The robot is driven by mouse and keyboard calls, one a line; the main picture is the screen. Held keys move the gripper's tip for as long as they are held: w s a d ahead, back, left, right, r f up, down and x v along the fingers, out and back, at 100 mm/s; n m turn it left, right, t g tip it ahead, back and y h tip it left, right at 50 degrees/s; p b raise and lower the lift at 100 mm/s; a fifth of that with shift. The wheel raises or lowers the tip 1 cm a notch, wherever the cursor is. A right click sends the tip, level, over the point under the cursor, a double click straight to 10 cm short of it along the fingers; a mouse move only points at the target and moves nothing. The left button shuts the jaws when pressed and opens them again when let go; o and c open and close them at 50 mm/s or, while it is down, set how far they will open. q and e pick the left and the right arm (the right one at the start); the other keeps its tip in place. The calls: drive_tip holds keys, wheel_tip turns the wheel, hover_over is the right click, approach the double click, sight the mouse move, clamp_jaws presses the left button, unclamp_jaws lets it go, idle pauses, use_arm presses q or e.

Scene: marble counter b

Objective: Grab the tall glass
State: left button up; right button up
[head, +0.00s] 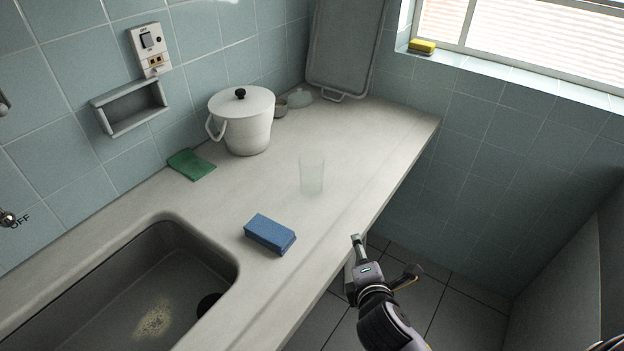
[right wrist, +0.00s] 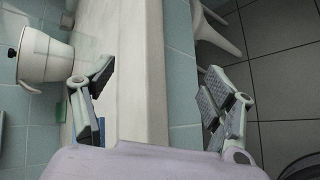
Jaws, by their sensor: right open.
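The tall glass (head: 312,176) is clear and faintly green. It stands upright on the pale counter (head: 360,135), near the counter's front edge, with free surface around it. I cannot make it out in the right wrist view. My right gripper (head: 386,258) is open and empty, past the counter's front edge over the floor, to the lower right of the glass and apart from it. In the right wrist view its two fingers (right wrist: 157,84) are spread wide, with the counter edge between them. My left gripper is not in view.
A blue sponge (head: 270,234) lies between the glass and the sink (head: 150,285). A grey tray (head: 345,45) leans behind. A white stool (right wrist: 222,30) stands below.

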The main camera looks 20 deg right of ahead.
drive_tip(key=w+a+r+n+t, duration=0.1)
drive_tip(key=w+r+n+t, duration=0.25)
drive_tip(key=r+n, duration=0.2)
drive_tip(key=n+t+y, duration=0.2)
drive_tip(key=n+t, duration=0.1)
drive_tip(key=n, duration=0.8)
approach(309, 153)
drive_tip(key=shift+w+p, duration=0.45)
drive_tip(key=shift+w, duration=0.2)
drive_tip(key=shift+w+d+f, duration=0.1)
drive_tip(key=shift+w+d, duration=0.1)
drive_tip(key=shift+w, duration=1.25)
drive_tip(key=shift+w+d, duration=0.2)
drive_tip(key=shift+w, duration=1.25)
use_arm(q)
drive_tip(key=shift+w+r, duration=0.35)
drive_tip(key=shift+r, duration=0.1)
use_arm(e)
drive_tip(key=shift+s, duration=0.1)
drive_tip(key=shift+c, duration=0.2)
drive_tip(key=c, duration=1.6)
drive_tip(key=shift+c, duration=0.5)
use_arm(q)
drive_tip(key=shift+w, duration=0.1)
